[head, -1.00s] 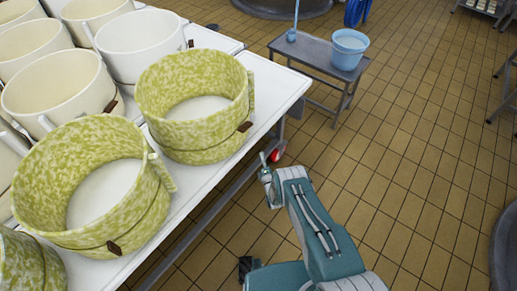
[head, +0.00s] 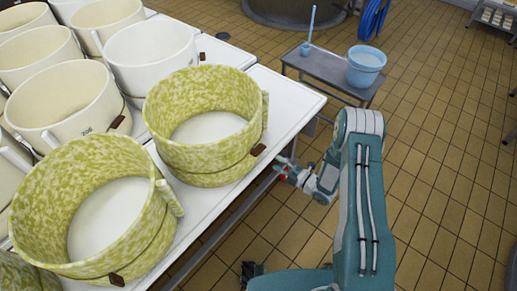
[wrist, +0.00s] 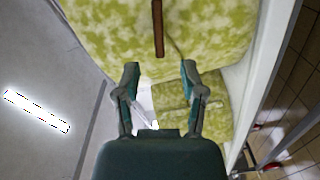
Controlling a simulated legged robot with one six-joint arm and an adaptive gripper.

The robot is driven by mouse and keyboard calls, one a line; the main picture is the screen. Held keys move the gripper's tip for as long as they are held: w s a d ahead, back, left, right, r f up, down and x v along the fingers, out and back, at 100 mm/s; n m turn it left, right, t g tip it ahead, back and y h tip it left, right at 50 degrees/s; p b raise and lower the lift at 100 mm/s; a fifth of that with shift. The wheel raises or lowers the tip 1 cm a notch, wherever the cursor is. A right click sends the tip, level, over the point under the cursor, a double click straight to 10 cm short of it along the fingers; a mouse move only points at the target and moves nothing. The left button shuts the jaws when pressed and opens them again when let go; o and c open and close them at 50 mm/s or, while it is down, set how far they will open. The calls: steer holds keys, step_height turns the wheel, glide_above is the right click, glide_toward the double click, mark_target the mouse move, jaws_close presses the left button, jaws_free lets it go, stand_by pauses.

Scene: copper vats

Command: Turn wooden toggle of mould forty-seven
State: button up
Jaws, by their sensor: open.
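Two mottled green-and-cream round moulds stand near the table's edge, one farther back (head: 205,150) and one nearer (head: 95,235). Each has a brown wooden toggle low on its side: one on the farther mould (head: 258,149), one on the nearer mould (head: 116,280). No number is readable on either. My gripper (head: 283,168) is just right of the farther mould's toggle, beyond the table edge. In the wrist view my gripper (wrist: 160,68) is open and empty. A long brown toggle (wrist: 157,28) on a green mould (wrist: 215,30) lies ahead between its fingertips, apart from them.
Several cream moulds (head: 70,85) crowd the table behind. The white table (head: 290,90) ends close beside the green moulds. A small grey bench (head: 325,73) with a blue bucket (head: 366,66) stands beyond my arm. Tiled floor (head: 440,150) is clear at right.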

mark_target(260, 150)
steer(key=x, duration=0.9)
steer(key=shift+w+a, duration=0.15)
steer(key=shift+w, duration=0.05)
jaws_close()
